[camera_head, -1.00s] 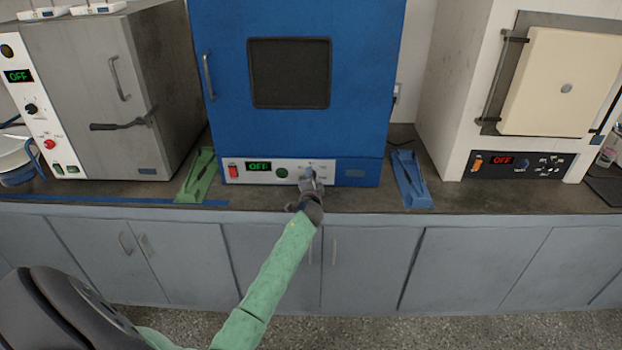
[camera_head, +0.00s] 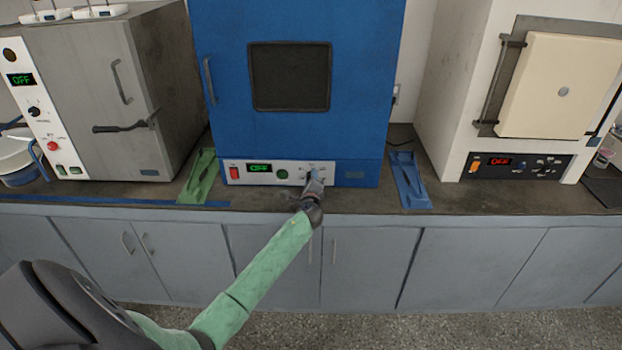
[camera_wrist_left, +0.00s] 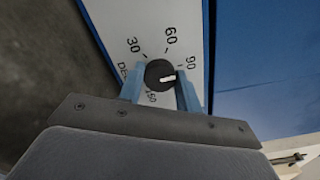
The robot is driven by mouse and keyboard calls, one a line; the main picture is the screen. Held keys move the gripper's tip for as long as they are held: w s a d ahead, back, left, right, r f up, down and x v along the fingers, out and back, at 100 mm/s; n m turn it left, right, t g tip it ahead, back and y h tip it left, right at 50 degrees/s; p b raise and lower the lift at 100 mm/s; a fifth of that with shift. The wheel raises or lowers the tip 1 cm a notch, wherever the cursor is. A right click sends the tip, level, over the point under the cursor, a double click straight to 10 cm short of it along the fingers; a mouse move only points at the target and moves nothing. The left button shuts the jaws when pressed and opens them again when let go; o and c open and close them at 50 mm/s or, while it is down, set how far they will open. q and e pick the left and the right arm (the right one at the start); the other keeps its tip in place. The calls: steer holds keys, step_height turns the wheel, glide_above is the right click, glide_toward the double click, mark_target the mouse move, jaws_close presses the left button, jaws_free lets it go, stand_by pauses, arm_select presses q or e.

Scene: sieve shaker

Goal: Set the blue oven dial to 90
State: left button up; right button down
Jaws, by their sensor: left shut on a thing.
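The blue oven (camera_head: 365,80) stands in the middle of the counter, with a white control panel along its bottom. Its display reads OFF. My left gripper (camera_head: 313,180) is at the right part of that panel and covers most of the dial in the head view. In the left wrist view, the black dial (camera_wrist_left: 157,68) sits between the two blue fingers of the left gripper (camera_wrist_left: 162,82), which are shut on it. The dial's white mark points right, near the 90 label, seemingly slightly past it. The 30 and 60 labels also show. My right gripper is out of view.
A green tray (camera_head: 198,178) lies left of the oven and a blue tray (camera_head: 410,180) lies right of it. A grey oven (camera_head: 85,90) stands at left and a cream furnace (camera_head: 455,90) at right. The counter front before the blue oven is mostly clear.

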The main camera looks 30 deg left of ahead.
arm_select(q)
steer(key=shift+d+m, duration=0.1)
steer(key=shift+m, duration=0.2)
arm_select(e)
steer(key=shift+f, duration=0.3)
arm_select(q)
steer(key=shift+f, duration=0.1)
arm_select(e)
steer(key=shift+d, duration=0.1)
arm_select(q)
steer(key=o, duration=1)
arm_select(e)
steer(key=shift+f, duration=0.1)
arm_select(q)
steer(key=shift+s+d, duration=0.1)
steer(key=shift+s, duration=0.1)
steer(key=b+v, duration=0.2)
steer(key=v, duration=0.3)
steer(key=shift+s+d, duration=0.15)
steer(key=shift+s, duration=0.25)
steer(key=shift+s+d, duration=0.45)
steer(key=shift+s, duration=0.15)
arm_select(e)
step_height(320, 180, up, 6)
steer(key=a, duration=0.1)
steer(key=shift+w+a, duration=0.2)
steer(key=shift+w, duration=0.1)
